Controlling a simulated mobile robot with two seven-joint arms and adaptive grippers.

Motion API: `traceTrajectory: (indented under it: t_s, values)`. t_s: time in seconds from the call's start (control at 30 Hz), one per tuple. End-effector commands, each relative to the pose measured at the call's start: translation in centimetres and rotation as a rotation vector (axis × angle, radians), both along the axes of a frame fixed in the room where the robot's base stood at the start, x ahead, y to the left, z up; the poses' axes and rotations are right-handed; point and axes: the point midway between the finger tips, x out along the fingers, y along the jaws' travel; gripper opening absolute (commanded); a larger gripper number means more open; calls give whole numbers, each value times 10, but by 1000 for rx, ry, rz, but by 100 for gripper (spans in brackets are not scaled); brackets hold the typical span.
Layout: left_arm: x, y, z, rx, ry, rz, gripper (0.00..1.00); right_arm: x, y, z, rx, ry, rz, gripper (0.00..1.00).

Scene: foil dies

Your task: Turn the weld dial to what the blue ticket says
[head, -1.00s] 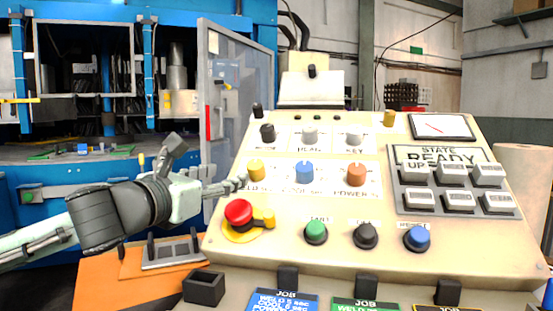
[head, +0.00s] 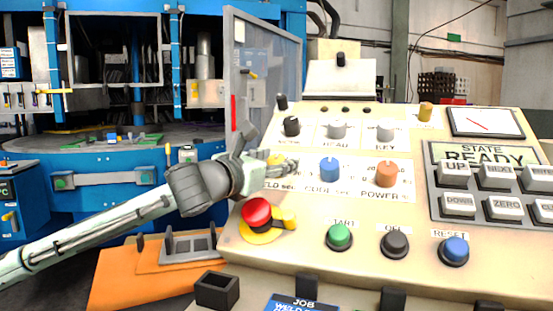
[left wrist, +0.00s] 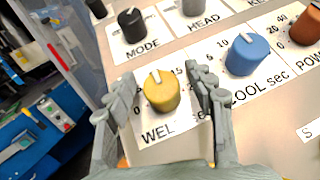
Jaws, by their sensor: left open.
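The yellow weld dial (left wrist: 161,95) sits on its white label in the left wrist view. Its white pointer mark points up and slightly left. In the head view the dial (head: 275,158) is partly hidden by my left gripper (head: 283,165). In the left wrist view my left gripper (left wrist: 162,78) is open, one finger on each side of the dial; I cannot tell whether either touches it. The blue ticket (head: 292,304) is cut off by the bottom edge of the head view, with only its top and part of the weld line showing. My right gripper is not in view.
The blue cool dial (head: 330,170) stands close to the right of the weld dial, with the orange power dial (head: 387,174) beyond. The red stop button (head: 257,212) is below my left gripper. The black mode knob (head: 291,126) is above.

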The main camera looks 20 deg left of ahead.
Motion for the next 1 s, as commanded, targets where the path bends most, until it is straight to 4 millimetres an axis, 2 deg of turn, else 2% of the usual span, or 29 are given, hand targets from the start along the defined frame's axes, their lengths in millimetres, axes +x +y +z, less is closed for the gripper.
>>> traceTrajectory:
  t_s: [0.2, 0.6, 1.0]
  values:
    - [0, 0, 0, 0, 0, 0, 53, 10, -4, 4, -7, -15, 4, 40]
    - [0, 0, 0, 0, 1, 0, 3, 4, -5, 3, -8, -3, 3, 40]
    - [-1, -2, -1, -53, 3, 69, 3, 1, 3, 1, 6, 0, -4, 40]
